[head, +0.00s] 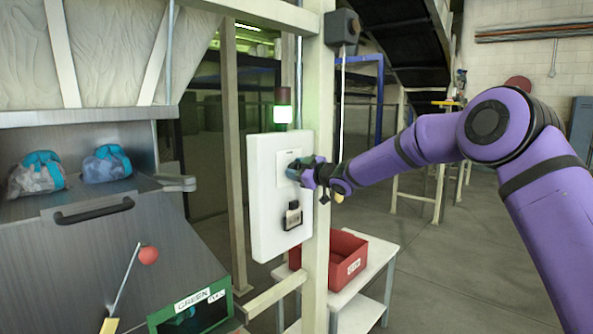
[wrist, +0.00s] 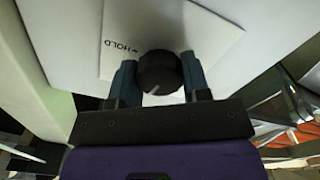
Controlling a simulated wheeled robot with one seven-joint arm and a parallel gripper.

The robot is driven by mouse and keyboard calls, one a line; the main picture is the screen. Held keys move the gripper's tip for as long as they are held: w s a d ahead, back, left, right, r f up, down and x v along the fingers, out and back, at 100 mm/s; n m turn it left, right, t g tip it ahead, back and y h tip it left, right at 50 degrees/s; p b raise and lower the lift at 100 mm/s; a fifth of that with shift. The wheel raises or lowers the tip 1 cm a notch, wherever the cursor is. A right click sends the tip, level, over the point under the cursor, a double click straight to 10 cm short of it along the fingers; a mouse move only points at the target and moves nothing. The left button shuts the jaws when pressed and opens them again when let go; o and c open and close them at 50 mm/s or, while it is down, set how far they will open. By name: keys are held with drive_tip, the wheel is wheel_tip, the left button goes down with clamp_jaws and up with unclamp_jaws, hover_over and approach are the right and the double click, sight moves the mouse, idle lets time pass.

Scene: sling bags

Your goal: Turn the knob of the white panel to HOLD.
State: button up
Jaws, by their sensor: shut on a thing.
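The white panel (head: 265,215) is fixed to a post, with a paler plate on its upper part. My gripper (head: 307,170) is at that plate and hides the knob in the head view. In the wrist view, the round black knob (wrist: 160,72) sits between the two fingers of my gripper (wrist: 158,82), which is shut on it. A light pointer line shows on the knob's lower part. The word HOLD (wrist: 124,48) is printed on the plate, up and left of the knob. Another mark lies at the right, too small to read.
A red bin (head: 345,258) sits on a white table behind.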

drive_tip(key=m, duration=0.4)
drive_tip(key=shift+f+m, duration=0.1)
drive_tip(key=shift+m, duration=0.2)
drive_tip(key=m, duration=0.3)
drive_tip(key=shift+m, duration=0.4)
drive_tip(key=m, duration=0.3)
drive_tip(key=shift+m, duration=2.1)
drive_tip(key=o, duration=0.9)
drive_tip(key=shift+o, duration=0.2)
drive_tip(key=shift+d, duration=0.1)
